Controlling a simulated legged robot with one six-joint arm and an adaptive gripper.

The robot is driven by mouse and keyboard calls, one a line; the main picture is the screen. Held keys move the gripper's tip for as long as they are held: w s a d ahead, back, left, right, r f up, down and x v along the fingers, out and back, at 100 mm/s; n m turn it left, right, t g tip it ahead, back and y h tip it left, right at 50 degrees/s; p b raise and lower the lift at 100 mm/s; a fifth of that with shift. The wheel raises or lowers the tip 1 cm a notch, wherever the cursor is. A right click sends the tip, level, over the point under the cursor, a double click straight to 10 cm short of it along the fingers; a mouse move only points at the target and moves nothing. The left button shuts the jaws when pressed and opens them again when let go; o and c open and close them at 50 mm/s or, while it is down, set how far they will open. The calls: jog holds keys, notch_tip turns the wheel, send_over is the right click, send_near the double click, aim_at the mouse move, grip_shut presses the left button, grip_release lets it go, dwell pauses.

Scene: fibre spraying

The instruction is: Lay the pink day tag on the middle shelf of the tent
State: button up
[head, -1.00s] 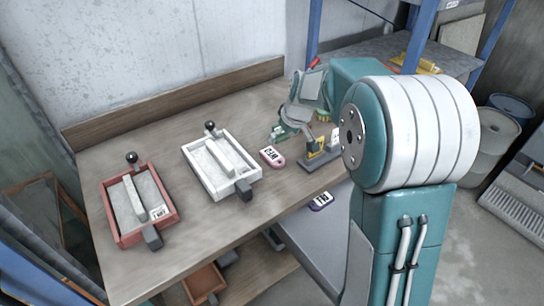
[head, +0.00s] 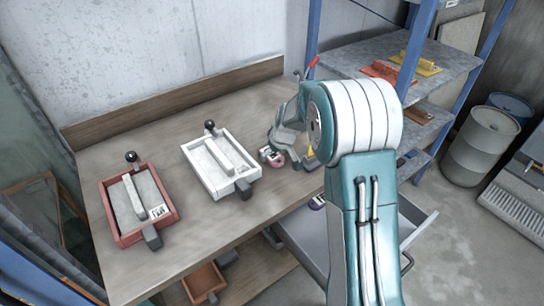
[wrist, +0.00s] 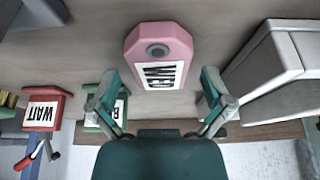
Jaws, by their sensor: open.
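The pink tag (wrist: 158,42), marked WED, lies flat on the workbench. In the head view it shows as a small pink patch (head: 277,160), partly covered by my gripper. My gripper (wrist: 160,98) is open and empty. In the wrist view its two fingers are spread on either side of the tag's lettered end, and I see no contact. In the head view my gripper (head: 272,155) is low over the bench, right of the white tray. I cannot tell for sure which structure is the tent. A blue-posted rack with grey shelves (head: 350,62) stands at right.
The white tray (head: 194,157) and a red tray (head: 112,222) stand to the left on the bench. A red WAIT tag (wrist: 43,112) and a green tag (wrist: 92,123) are near the gripper. An open grey drawer (head: 300,238) juts out below the bench. Drums stand at right.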

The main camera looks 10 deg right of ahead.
jog(key=c, duration=1)
jog(key=shift+o, duration=0.2)
jog(key=shift+r, duration=0.35)
notch_tip(320, 180, up, 2)
jog(key=shift+r, duration=0.2)
jog(key=s+r, duration=0.9)
jog(key=s, duration=0.5)
jog(key=shift+r, duration=0.4)
